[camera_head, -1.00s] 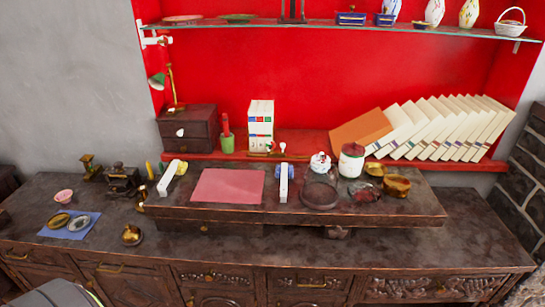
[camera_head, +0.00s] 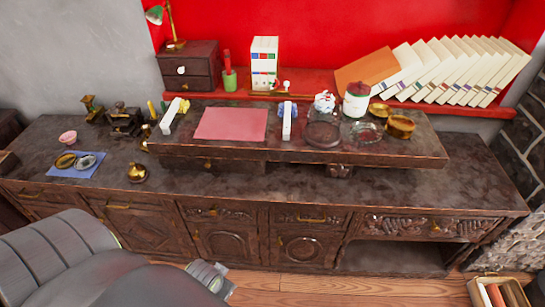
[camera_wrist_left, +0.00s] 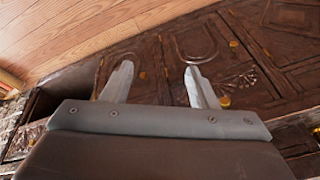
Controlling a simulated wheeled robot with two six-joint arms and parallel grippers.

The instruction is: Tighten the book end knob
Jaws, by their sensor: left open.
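Upright white books (camera_head: 264,60) stand on the red shelf. At their foot are brass-coloured and white small parts (camera_head: 285,86), which may be the book end and its knob, but they are too small to tell. My left gripper (camera_wrist_left: 160,85) is open and empty in the left wrist view, its two fingers apart in front of the dark carved cabinet front. My left arm shows at the lower left of the head view, well below and away from the shelf. My right gripper is not in view.
A raised dark stand (camera_head: 375,150) holds a pink sheet (camera_head: 231,124), jars and brass bowls. A dark drawer box (camera_head: 188,67) stands left of the books; leaning books (camera_head: 450,70) fill the shelf's right. The cabinet top's right end is bare.

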